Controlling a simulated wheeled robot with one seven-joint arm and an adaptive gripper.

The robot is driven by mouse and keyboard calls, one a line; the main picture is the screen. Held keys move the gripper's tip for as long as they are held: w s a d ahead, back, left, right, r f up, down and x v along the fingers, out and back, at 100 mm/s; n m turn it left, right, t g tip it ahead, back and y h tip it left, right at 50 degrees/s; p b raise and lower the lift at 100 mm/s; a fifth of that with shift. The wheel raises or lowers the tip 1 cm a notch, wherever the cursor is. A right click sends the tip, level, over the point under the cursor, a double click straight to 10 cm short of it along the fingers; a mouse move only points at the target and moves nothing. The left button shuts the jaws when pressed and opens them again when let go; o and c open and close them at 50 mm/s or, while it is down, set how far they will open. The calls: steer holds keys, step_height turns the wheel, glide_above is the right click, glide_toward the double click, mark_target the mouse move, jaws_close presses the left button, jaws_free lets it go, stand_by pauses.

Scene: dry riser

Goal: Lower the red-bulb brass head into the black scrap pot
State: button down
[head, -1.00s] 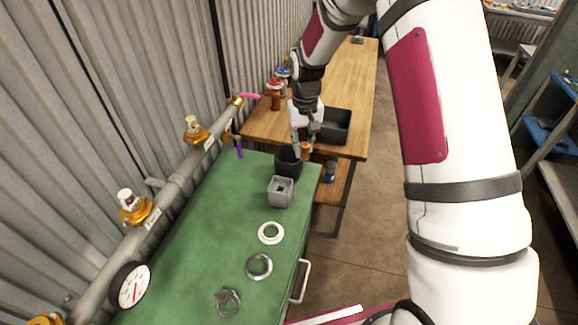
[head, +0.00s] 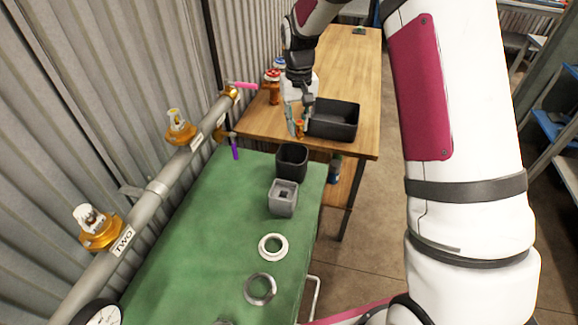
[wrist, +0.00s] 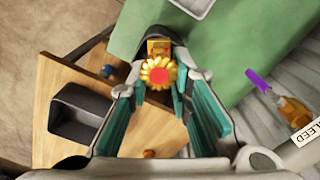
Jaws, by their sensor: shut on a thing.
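My gripper (head: 298,132) is shut on the red-bulb brass head (head: 300,126), past the far side of the black scrap pot (head: 291,163) in the head view. The pot stands upright at the far end of the green bench, its open top showing. In the wrist view the brass head (wrist: 158,72) is between the fingertips, its red bulb facing the camera. Behind it the dark pot (wrist: 150,34) is partly hidden. The head appears outside the pot; its exact height over the rim cannot be told.
A grey square holder (head: 283,198) stands close in front of the pot, with a white ring (head: 272,246) and a metal ring (head: 260,289) nearer. A black tray (head: 345,122) sits on the wooden table (head: 360,70). A pipe (head: 160,185) with brass fittings runs along the left.

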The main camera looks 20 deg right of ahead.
steer(key=b, duration=0.6)
glide_toward(291, 151)
steer(key=s+a+r, duration=0.1)
steer(key=s+r, duration=0.1)
steer(key=s, duration=0.1)
steer(key=shift+s+r, duration=0.1)
steer(key=shift+r, duration=0.1)
steer(key=shift+f, duration=0.1)
steer(key=shift+f+b, duration=1.7)
steer(key=shift+f, duration=2.8)
steer(key=shift+f+b, duration=0.95)
steer(key=shift+f, duration=1.55)
